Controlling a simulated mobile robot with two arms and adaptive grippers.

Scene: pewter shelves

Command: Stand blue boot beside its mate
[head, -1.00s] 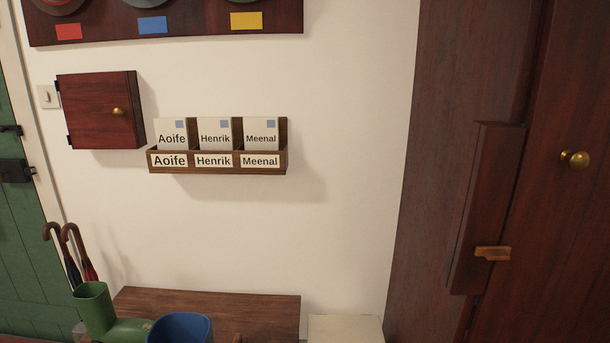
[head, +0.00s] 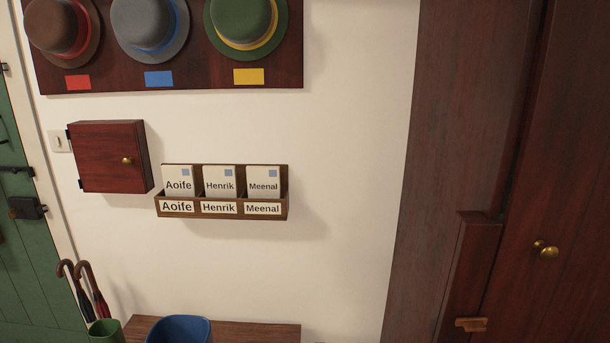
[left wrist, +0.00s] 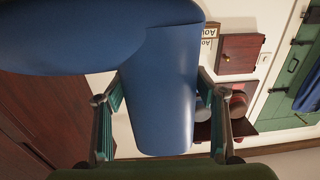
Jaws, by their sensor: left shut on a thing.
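The blue boot (left wrist: 165,85) fills much of the left wrist view, its foot part reaching to the upper left. My left gripper (left wrist: 162,125) is shut on the boot's shaft, one finger on each side. In the head view only the boot's open blue top (head: 180,330) shows at the bottom edge, in front of a wooden surface; the gripper itself is out of that view. I cannot see a second blue boot. My right gripper is in neither view.
A wooden bench top (head: 255,332) lies behind. On the wall are a letter rack (head: 220,208), a small cabinet (head: 108,157) and hats (head: 150,28). A tall dark wardrobe (head: 440,130) stands at right.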

